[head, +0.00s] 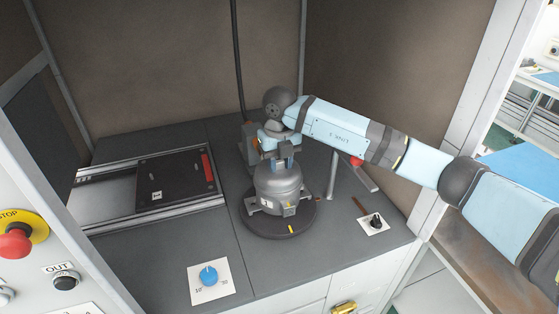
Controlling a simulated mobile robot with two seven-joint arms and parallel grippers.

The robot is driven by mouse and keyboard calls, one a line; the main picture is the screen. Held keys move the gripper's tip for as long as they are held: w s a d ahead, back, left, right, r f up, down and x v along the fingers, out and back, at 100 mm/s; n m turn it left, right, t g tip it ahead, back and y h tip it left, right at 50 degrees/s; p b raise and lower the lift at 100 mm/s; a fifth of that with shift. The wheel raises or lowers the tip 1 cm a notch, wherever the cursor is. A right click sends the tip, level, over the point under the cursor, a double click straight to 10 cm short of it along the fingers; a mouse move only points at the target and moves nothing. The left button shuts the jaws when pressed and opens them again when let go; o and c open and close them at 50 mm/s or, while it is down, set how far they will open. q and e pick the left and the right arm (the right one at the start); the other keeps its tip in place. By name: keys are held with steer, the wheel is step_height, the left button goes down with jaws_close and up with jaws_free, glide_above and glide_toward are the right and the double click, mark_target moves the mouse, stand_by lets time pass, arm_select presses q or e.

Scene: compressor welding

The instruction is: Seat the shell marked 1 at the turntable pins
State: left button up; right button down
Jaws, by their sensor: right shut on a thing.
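The grey metal shell (278,187) stands upright over the round dark turntable (257,225). It has feet at its base and a small pale label low on its front; I cannot read the mark clearly. My right gripper (282,163) is at the top of the shell, shut on it from above. The turntable pins are hidden by the shell, and I cannot tell whether its feet rest fully on the disc. A yellow mark (291,229) shows on the turntable's front. My left gripper is not in view.
A dark fixture plate (176,182) with small pins and a red strip lies on rails at left. A metal post (332,175) stands behind right. Walls enclose the back.

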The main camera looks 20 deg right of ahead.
steer(key=shift+f+b, duration=0.3)
steer(key=shift+f, duration=0.2)
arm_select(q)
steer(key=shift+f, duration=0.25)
arm_select(e)
steer(key=c, duration=0.7)
jaws_free()
